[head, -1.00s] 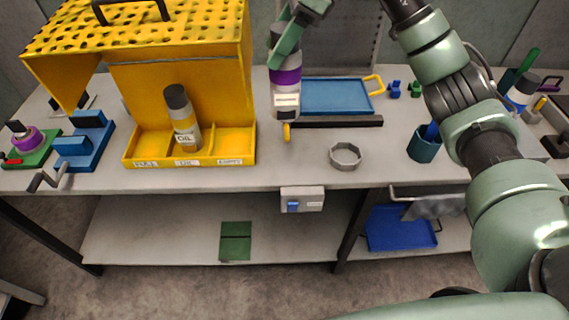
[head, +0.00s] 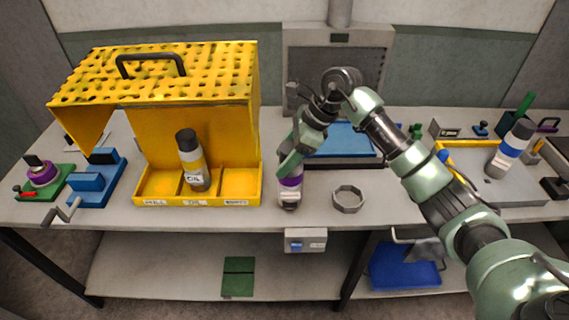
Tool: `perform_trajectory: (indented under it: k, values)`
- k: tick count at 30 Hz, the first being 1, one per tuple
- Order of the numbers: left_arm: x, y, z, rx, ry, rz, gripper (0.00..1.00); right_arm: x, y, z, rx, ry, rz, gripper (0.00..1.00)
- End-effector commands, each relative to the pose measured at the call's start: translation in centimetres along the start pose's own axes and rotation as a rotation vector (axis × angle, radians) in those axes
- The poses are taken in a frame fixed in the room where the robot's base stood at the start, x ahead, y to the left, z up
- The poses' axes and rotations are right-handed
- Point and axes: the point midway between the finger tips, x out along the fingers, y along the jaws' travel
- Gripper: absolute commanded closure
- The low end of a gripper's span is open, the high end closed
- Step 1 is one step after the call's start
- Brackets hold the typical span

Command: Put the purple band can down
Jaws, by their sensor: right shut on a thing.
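The purple band can (head: 290,182) is upright at the front middle of the grey bench, right of the yellow caddy. My right gripper (head: 291,165) is shut on its upper part, and the green finger hides the can's top. The can's base is at or very near the bench top; I cannot tell whether it touches. My left gripper is not in view.
A grey octagonal ring (head: 348,199) lies just right of the can. The yellow caddy (head: 250,199) holds an oil can (head: 192,165). A blue tray (head: 345,136) lies behind my right arm. The bench front edge is close.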

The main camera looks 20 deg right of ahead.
Motion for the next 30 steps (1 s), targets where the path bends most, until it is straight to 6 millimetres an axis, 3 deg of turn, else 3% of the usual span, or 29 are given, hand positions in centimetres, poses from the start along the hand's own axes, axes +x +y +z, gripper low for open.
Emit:
perform_trajectory:
  k: [6,17,18,20,30]
  values:
    - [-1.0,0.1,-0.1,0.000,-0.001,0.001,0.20,2.4,0.1,-1.2,0.001,-0.002,0.003,1.00]
    - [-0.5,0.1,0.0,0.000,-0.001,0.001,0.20,2.9,0.0,-1.6,-0.001,-0.002,0.000,1.00]
    - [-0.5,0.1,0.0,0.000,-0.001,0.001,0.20,2.9,0.0,-1.7,0.000,0.000,0.002,0.36]
    - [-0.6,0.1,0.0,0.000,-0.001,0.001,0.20,2.9,0.0,-1.6,0.000,0.000,0.002,0.20]
    - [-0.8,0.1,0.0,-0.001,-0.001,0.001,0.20,2.8,0.1,-1.6,0.000,0.000,0.002,0.20]
